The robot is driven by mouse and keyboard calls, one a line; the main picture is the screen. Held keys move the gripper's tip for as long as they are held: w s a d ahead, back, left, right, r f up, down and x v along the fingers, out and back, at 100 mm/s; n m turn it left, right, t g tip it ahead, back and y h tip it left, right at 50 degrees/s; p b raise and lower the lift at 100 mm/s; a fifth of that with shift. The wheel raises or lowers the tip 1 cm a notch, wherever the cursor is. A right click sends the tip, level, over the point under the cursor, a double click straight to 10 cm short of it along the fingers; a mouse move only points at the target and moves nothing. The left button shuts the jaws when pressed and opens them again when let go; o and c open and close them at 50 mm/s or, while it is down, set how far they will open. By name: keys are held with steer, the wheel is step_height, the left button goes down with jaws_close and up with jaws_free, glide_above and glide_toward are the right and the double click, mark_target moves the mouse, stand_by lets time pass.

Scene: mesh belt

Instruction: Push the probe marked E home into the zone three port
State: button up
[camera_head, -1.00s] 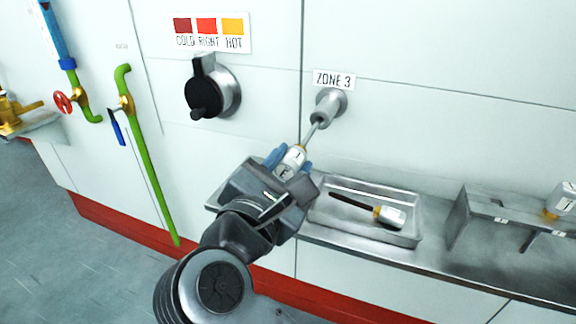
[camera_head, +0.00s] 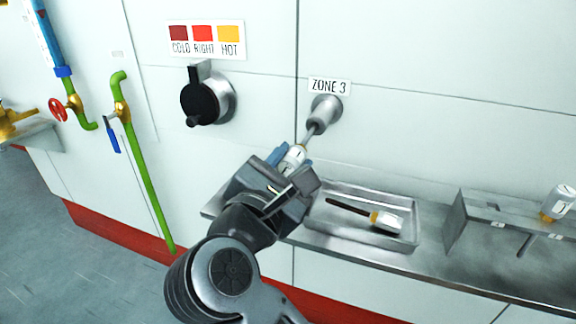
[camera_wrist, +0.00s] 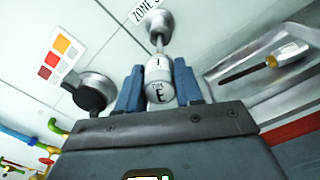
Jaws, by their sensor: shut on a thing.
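The probe marked E (camera_wrist: 159,83) has a white handle with a black letter E, seen in the wrist view. My gripper (camera_head: 290,157) is shut on this handle, with a blue finger on each side; it also shows in the wrist view (camera_wrist: 160,88). The probe's metal shaft points up into the zone three port (camera_head: 326,110), a round metal fitting on the wall under the ZONE 3 label (camera_head: 329,87). The port also shows in the wrist view (camera_wrist: 158,22). The shaft's tip is hidden at the port mouth, and some shaft shows between handle and port.
A metal tray (camera_head: 345,240) on the shelf below holds another probe (camera_head: 385,221) with a dark shaft. A metal rack (camera_head: 480,222) with a white-handled probe (camera_head: 558,203) stands at right. A black knob (camera_head: 205,97) and green pipe (camera_head: 143,165) are on the wall at left.

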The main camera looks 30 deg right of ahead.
mark_target(307, 136)
steer(key=shift+b+x, duration=0.3)
steer(key=shift+x, duration=4.05)
steer(key=o, duration=1.1)
steer(key=shift+c, duration=0.2)
steer(key=b+v, duration=0.1)
steer(key=v, duration=0.6)
steer(key=shift+s+a, duration=0.25)
steer(key=shift+a, duration=0.1)
